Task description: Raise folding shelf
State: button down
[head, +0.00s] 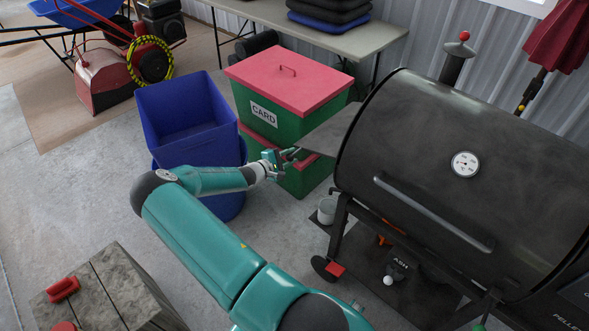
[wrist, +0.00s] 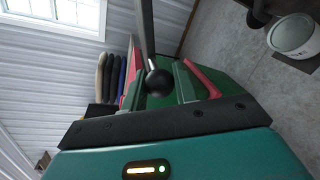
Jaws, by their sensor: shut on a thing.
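The folding shelf (head: 332,131) is a thin grey plate at the left end of the black grill (head: 465,165). In the head view it stands out from the grill's side and looks about level, though its exact tilt is hard to judge. My gripper (head: 286,157) is shut on the shelf at its outer left edge. In the wrist view the shelf (wrist: 146,28) seems to show nearly edge-on as a narrow dark bar, with a black ball (wrist: 159,83) near its lower end.
Green bins with red lids (head: 287,73) stand behind my gripper, the upper one labelled CARD. A blue bin (head: 186,112) stands left of them. A white bucket (head: 327,210) is on the floor below the shelf. A stone-grey block (head: 113,290) is at lower left.

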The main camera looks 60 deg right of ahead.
notch_tip(320, 180, up, 7)
jog(key=w+m+t, duration=0.1)
jog(key=m, duration=0.2)
jog(key=shift+w, duration=0.25)
jog(key=c, duration=1.1)
grip_release()
jog(key=shift+s+r, duration=0.1)
jog(key=shift+s, duration=0.05)
jog(key=shift+c, duration=0.2)
jog(key=shift+a, duration=0.2)
jog(key=v, duration=1.3)
jog(key=shift+a, duration=0.2)
jog(key=shift+s, duration=0.1)
